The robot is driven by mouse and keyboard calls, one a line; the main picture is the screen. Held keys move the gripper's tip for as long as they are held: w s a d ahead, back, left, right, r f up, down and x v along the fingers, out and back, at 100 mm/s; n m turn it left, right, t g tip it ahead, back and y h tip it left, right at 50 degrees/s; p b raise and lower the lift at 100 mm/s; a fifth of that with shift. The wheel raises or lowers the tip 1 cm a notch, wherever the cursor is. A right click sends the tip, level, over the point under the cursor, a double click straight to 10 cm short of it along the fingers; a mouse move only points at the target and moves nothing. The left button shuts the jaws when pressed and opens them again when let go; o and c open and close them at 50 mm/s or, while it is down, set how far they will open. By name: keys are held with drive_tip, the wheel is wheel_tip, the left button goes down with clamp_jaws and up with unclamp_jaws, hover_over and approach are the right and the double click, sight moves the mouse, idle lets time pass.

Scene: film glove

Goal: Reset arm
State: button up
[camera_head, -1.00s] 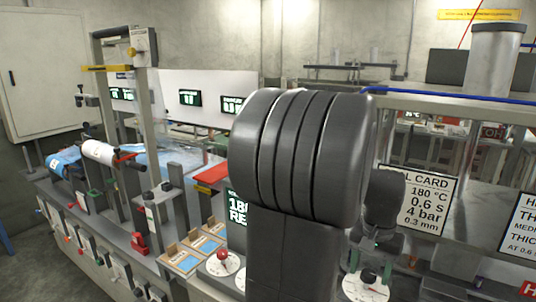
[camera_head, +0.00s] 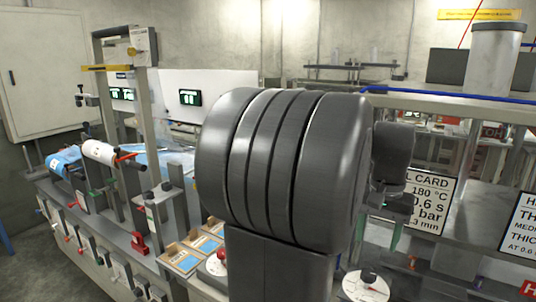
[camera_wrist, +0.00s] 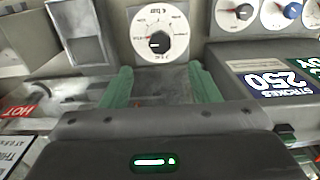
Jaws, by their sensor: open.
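My arm, a thick dark grey ribbed link, stands large in the middle of the head view and hides much of the bench behind it. My gripper (camera_wrist: 161,88) shows in the wrist view as two green fingers spread well apart with nothing between them. A white round dial with a black knob (camera_wrist: 158,42) lies beyond the fingertips, apart from them as far as I can tell. In the head view the wrist is right of the big link, in front of a white printed card (camera_head: 430,200); a green finger shows only in part.
A white dial plate (camera_head: 366,286) lies below the wrist in the head view. A red knob (camera_head: 221,256) and trays with blue pieces (camera_head: 184,261) are left of my arm. More dials (camera_wrist: 236,14) and a "250" display (camera_wrist: 284,82) are right in the wrist view.

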sight(368, 272)
wheel_tip(368, 272, down, 10)
drive_tip(key=n+b, duration=0.1)
drive_tip(key=n, duration=0.4)
drive_tip(key=shift+r, duration=0.1)
drive_tip(key=n+b, duration=0.2)
drive_tip(key=n, duration=0.2)
drive_tip(key=shift+n, duration=0.3)
drive_tip(key=n+b, duration=0.3)
drive_tip(key=n, duration=0.3)
drive_tip(key=shift+n+b, duration=0.9)
drive_tip(key=shift+n, duration=0.3)
drive_tip(key=shift+a+r, duration=0.1)
drive_tip(key=shift+r, duration=0.05)
